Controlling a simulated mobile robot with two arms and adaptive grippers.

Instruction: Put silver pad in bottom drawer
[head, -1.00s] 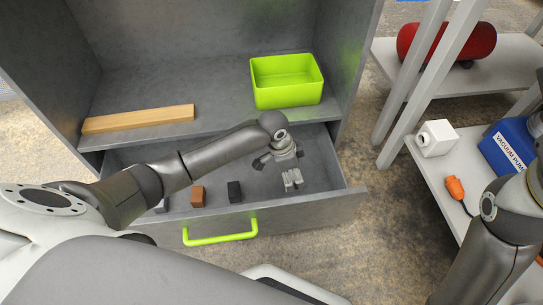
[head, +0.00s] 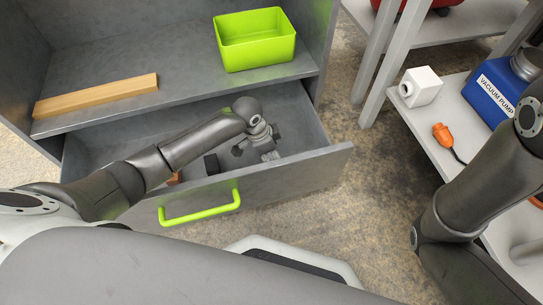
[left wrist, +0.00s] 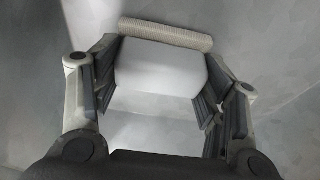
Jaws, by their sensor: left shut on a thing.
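The bottom drawer (head: 310,166) is pulled open, with a green handle (head: 200,207) on its front. My left gripper (head: 258,146) reaches down inside the drawer, near its right end. It is shut on a pale silver pad (left wrist: 160,68), which sits between the two fingers in the left wrist view. In the head view the silver pad (head: 269,155) shows just below the fingers. I cannot tell whether it touches the drawer floor. My right arm shows at the right, but its gripper is out of view.
A dark block (head: 211,164) and a partly hidden orange-brown block (head: 174,179) are also in the drawer. Above are a wooden plank (head: 97,96) and a green bin (head: 256,52).

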